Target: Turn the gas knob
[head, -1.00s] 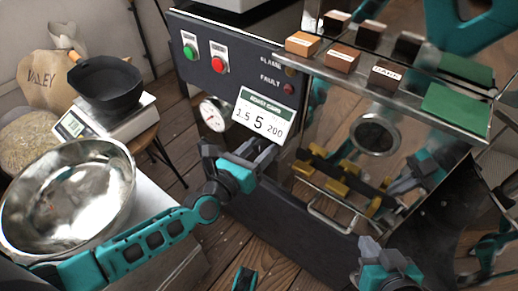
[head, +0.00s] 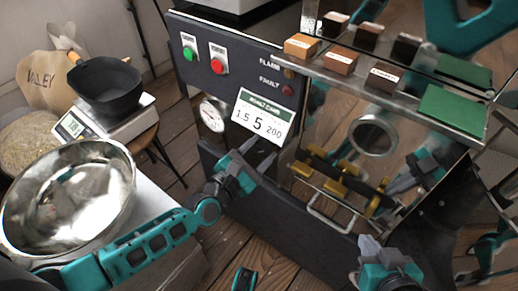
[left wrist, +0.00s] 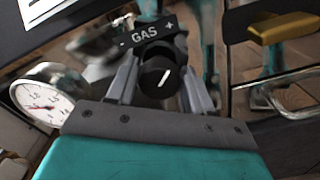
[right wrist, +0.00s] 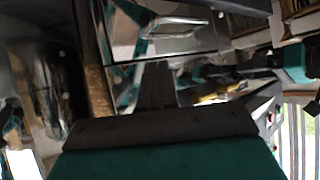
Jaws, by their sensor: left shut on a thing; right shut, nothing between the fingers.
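The gas knob (left wrist: 158,77) is a black round knob with a white pointer line. It sits under a black label (left wrist: 148,32) reading "GAS" with a minus on the left and a plus on the right. In the left wrist view its pointer leans up and to the right. My left gripper (left wrist: 162,88) is shut on the knob, one finger on each side. In the head view the left gripper (head: 252,155) is at the front panel below the number card and hides the knob. My right gripper (head: 370,246) is shut and empty, low in front of the machine; its fingers also show in the right wrist view (right wrist: 157,75).
A pressure gauge (head: 212,113) is left of the knob, and a number card (head: 260,117) hangs just above my left gripper. A metal shelf (head: 345,84) with sample blocks juts out at right. Yellow-and-black handles (head: 340,178) and a steel bowl (head: 70,195) flank the arm.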

